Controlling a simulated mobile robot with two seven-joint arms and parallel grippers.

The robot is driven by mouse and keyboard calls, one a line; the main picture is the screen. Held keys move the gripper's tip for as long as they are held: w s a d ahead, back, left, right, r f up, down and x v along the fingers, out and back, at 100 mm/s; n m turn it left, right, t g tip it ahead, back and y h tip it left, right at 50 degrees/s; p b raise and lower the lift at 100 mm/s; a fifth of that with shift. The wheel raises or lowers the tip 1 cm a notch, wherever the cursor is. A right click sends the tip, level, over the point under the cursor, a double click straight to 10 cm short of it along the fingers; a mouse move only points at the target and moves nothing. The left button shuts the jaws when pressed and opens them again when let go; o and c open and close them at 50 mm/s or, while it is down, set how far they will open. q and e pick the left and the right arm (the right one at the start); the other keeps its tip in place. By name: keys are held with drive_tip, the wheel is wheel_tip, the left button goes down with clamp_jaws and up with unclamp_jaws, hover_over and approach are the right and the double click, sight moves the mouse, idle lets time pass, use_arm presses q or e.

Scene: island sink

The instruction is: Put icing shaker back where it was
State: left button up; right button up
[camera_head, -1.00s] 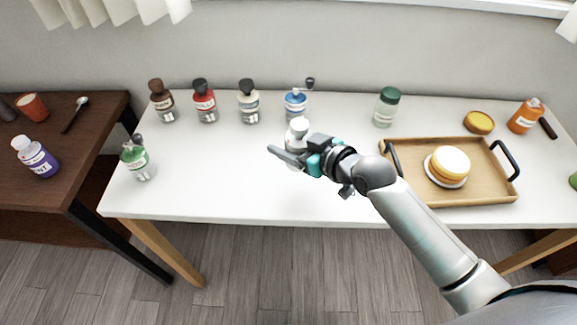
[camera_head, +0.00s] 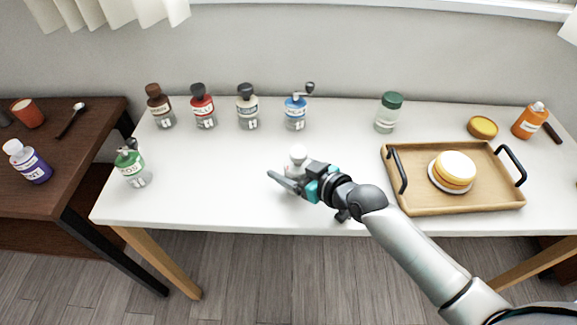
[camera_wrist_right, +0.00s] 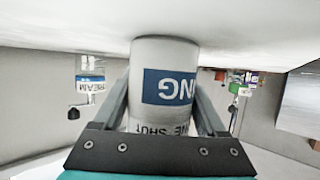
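The icing shaker (camera_head: 298,155) is white with a rounded white top, upright over the middle of the white table. My right gripper (camera_head: 290,183) is around its body and hides most of it in the head view. In the right wrist view, the shaker (camera_wrist_right: 165,85) shows upside down with a blue label band, and a finger of the right gripper (camera_wrist_right: 163,105) presses along each side. Its base is at or just above the tabletop; I cannot tell which. My left gripper is not in view.
A green bottle (camera_head: 131,165) stands at left. A wooden tray (camera_head: 415,195) with round food is at right. Clear table lies left of my gripper.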

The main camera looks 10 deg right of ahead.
drive_tip(key=o, duration=0.4)
drive_tip(key=shift+c, duration=0.2)
drive_tip(key=shift+r, duration=0.15)
drive_tip(key=p+v, duration=0.3)
drive_tip(key=v, duration=0.8)
drive_tip(key=shift+s+d+r, duration=0.2)
drive_tip(key=shift+s+r, duration=0.05)
drive_tip(key=shift+s, duration=0.15)
